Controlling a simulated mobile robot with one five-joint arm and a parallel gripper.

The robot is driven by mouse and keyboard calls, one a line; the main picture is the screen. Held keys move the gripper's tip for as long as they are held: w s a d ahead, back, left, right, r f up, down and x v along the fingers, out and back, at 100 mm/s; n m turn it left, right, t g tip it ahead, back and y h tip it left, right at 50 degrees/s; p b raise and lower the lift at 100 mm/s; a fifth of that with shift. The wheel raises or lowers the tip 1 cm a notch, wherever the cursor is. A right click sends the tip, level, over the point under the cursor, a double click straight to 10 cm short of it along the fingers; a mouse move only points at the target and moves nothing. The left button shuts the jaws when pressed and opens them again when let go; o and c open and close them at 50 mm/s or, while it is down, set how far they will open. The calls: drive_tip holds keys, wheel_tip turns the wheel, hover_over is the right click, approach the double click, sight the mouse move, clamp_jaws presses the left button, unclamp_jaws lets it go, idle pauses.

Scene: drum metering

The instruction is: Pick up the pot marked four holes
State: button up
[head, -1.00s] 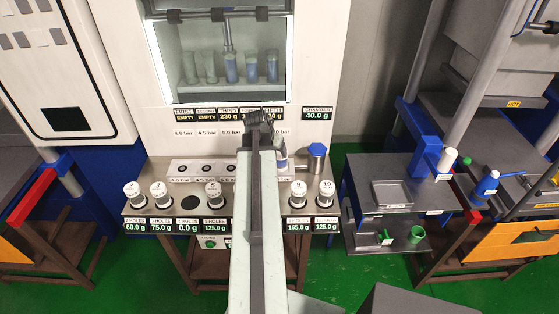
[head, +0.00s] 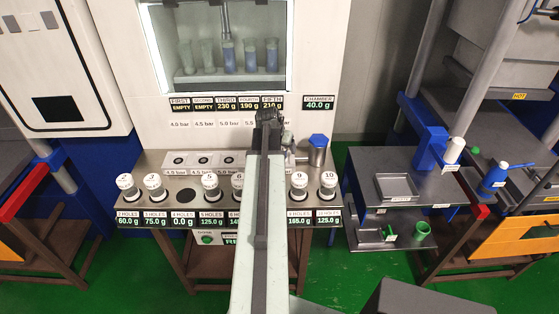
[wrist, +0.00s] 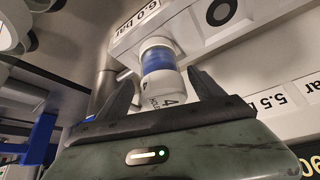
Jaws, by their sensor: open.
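The pot marked 4 (wrist: 158,88) is white with a blue band and shows in the wrist view. It stands at the station of the pale block beside the 6.0 bar label. My gripper (wrist: 163,78) is open, with one dark finger on each side of the pot. I cannot tell whether the fingers touch it. In the head view my gripper (head: 270,118) is over the right part of the block, and my arm hides most of that spot. The 4 HOLES place (head: 183,196) on the shelf is an empty dark circle reading 0.0 g.
Several other white pots stand along the shelf front, including pot 5 (head: 210,186) and pot 10 (head: 328,185). A blue-topped metal cylinder (head: 318,150) stands just right of my gripper. A side table (head: 430,188) with a tray is at the right.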

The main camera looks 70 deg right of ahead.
drive_tip(key=shift+r, duration=0.1)
drive_tip(key=shift+c, duration=0.4)
clamp_jaws()
wheel_tip(320, 180, up, 10)
drive_tip(key=p, duration=1)
drive_tip(key=shift+r+p, duration=0.15)
drive_tip(key=shift+p, duration=0.15)
